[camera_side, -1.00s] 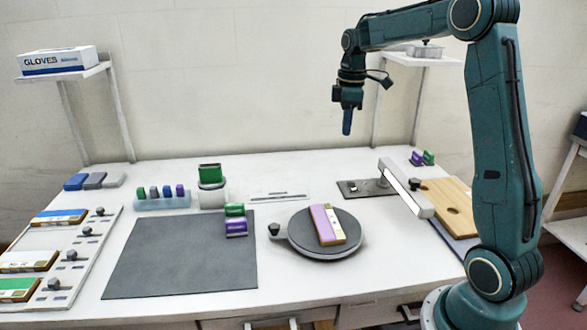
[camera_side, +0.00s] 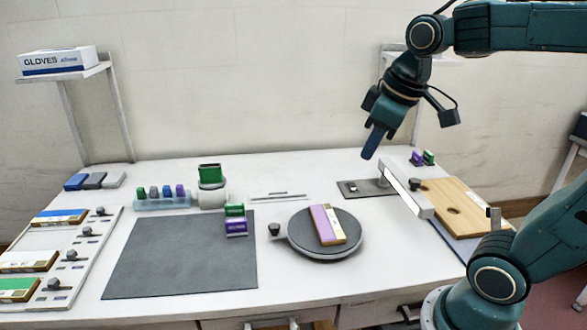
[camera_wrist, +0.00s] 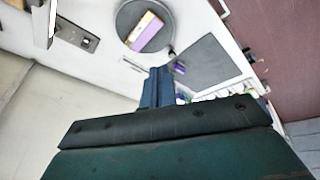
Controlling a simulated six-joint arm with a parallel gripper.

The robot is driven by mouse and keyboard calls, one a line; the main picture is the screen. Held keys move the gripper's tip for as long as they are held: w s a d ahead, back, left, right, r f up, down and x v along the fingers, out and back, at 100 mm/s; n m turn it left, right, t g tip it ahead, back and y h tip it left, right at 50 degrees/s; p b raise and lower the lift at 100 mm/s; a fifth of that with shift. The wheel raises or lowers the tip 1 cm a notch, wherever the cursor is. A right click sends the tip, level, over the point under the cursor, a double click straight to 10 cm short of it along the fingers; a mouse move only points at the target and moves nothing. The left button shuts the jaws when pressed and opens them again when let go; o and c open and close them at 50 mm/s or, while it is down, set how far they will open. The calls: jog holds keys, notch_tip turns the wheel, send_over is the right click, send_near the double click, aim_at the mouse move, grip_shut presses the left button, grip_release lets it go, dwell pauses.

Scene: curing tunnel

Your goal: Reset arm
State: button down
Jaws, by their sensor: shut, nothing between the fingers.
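My gripper (camera_side: 372,143) is shut and empty, hanging in the air above the back right of the table, higher than the white lamp-like bar (camera_side: 405,188). Its blue fingers point down and slightly left. In the wrist view the shut fingers (camera_wrist: 157,88) show at the middle, with nothing between them. The round grey turntable (camera_side: 345,248) stands below and to the left of my gripper, carrying a purple, white and tan block (camera_side: 326,224). The turntable also shows in the wrist view (camera_wrist: 128,18).
A dark grey mat (camera_side: 170,260) lies on the table's left half, with green and purple blocks (camera_side: 236,226) at its corner. A wooden board (camera_side: 470,205) lies at the right. A shelf with a glove box (camera_side: 57,60) stands at the back left. Air around my gripper is free.

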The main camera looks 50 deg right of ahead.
jog(key=s+a+f+m+t, duration=0.1)
jog(key=s+a+f+m, duration=0.1)
jog(key=s, duration=0.5)
jog(key=shift+s+a+f+t+y, duration=0.15)
jog(key=shift+a+f+t+y, duration=0.15)
jog(key=shift+a+f, duration=0.5)
